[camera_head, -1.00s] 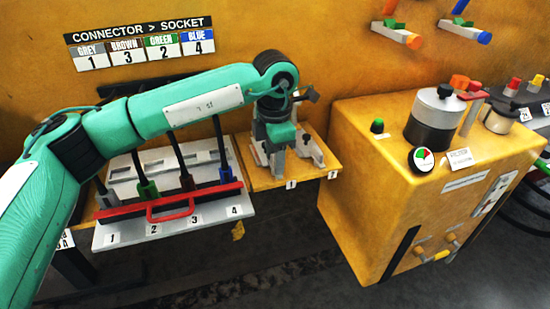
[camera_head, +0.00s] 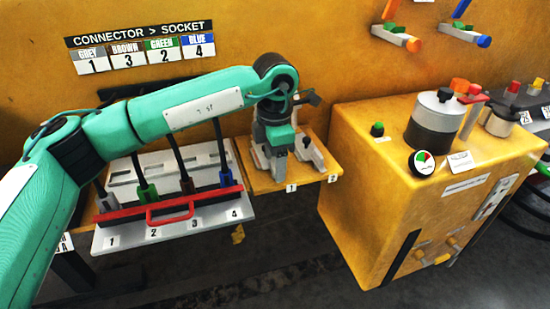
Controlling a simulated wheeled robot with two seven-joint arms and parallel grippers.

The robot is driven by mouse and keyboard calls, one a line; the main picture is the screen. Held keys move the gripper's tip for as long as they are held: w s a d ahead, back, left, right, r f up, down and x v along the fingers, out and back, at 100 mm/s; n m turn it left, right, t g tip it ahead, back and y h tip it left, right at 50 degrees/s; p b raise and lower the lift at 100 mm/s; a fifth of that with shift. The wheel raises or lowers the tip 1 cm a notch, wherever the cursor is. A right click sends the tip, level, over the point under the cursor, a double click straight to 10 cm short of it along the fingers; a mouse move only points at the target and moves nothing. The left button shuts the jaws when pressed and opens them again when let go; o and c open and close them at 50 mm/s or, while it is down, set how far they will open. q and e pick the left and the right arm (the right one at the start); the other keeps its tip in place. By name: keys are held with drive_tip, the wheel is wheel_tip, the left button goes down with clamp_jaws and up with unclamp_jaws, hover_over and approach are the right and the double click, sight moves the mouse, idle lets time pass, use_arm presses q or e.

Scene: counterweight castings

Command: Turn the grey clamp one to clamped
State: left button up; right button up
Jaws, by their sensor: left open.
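My left arm reaches across from the left, and my left gripper (camera_head: 272,170) points down at the near part of a small wooden shelf (camera_head: 322,176), above the label 1. It is open. Grey clamp one is mostly hidden behind and between the gripper's fingers, so I cannot tell its lever position or whether the fingers touch it. Clamp two (camera_head: 311,153), light grey, stands just to the right near the label 2. My right gripper is not in view.
Left of the shelf, a connector panel (camera_head: 190,226) has several coloured plugs and a red handled bar (camera_head: 170,209). On the right stands a yellow cabinet (camera_head: 375,200) with a canister (camera_head: 434,123) and gauge (camera_head: 422,163).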

use_arm(q)
wheel_tip(320, 180, up, 14)
drive_tip(key=shift+p, duration=0.35)
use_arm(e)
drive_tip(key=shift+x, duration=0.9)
use_arm(q)
drive_tip(key=shift+f, duration=0.15)
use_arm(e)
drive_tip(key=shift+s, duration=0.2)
